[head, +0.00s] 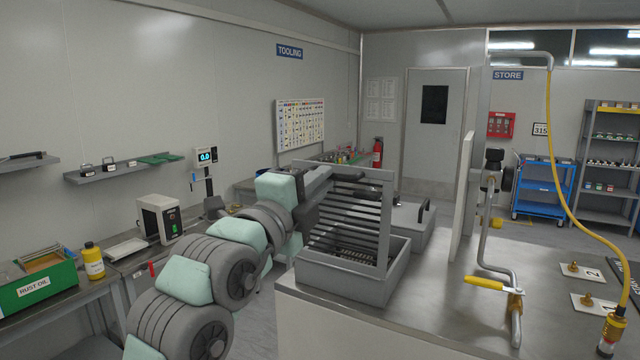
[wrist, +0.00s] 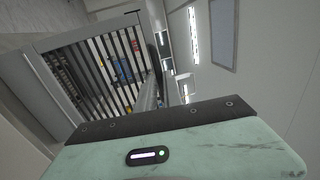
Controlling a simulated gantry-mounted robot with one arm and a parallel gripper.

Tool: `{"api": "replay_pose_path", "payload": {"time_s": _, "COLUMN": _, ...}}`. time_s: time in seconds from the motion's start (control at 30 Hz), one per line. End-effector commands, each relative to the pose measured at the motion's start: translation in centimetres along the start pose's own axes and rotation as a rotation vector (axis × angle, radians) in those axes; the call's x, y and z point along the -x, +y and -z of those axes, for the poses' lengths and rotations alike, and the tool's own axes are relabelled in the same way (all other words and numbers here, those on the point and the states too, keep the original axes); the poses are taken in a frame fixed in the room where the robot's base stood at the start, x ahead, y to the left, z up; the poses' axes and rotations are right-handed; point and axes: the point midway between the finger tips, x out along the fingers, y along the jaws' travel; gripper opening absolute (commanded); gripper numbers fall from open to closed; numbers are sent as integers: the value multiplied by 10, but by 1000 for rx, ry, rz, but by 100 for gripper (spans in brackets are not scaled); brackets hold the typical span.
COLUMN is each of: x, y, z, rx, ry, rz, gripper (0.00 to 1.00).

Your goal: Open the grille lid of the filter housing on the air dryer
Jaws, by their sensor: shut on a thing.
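The grille lid (head: 386,222) of the filter housing is a grey frame with dark slats. It stands raised, close to upright, above the open grey housing box (head: 335,283). My gripper (head: 322,178) is at the upper left part of the lid, shut on its edge. The fingertips are partly hidden, so the exact grip point is unclear. In the wrist view the grille lid (wrist: 58,42) fills the upper left, with its slats seen through to the room.
A grey box with a black handle (head: 425,210) stands behind the housing. To the right on the bench are a bent pipe with a yellow-handled valve (head: 484,283) and a yellow hose (head: 556,150). A left bench holds a green rust oil box (head: 36,290) and a yellow bottle (head: 93,262).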

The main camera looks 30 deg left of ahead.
Motion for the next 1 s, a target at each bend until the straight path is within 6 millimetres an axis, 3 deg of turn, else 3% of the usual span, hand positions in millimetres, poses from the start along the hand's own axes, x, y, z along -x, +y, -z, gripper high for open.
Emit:
{"api": "replay_pose_path", "payload": {"time_s": 0.17, "x": 0, "y": 0, "z": 0, "rx": 0, "ry": 0, "rz": -1, "gripper": 0}}
{"api": "replay_pose_path", "payload": {"time_s": 0.2, "x": 0, "y": 0, "z": 0, "rx": 0, "ry": 0, "rz": -1, "gripper": 14}}
{"api": "replay_pose_path", "payload": {"time_s": 0.43, "x": 0, "y": 0, "z": 0, "rx": -1, "ry": 0, "rz": -1, "gripper": 33}}
{"api": "replay_pose_path", "payload": {"time_s": 0.77, "x": 4, "y": 0, "z": -1, "rx": -1, "ry": -1, "rz": 0, "gripper": 33}}
{"api": "replay_pose_path", "payload": {"time_s": 1.0, "x": 45, "y": -1, "z": -2, "rx": -3, "ry": -5, "rz": 3, "gripper": 33}}
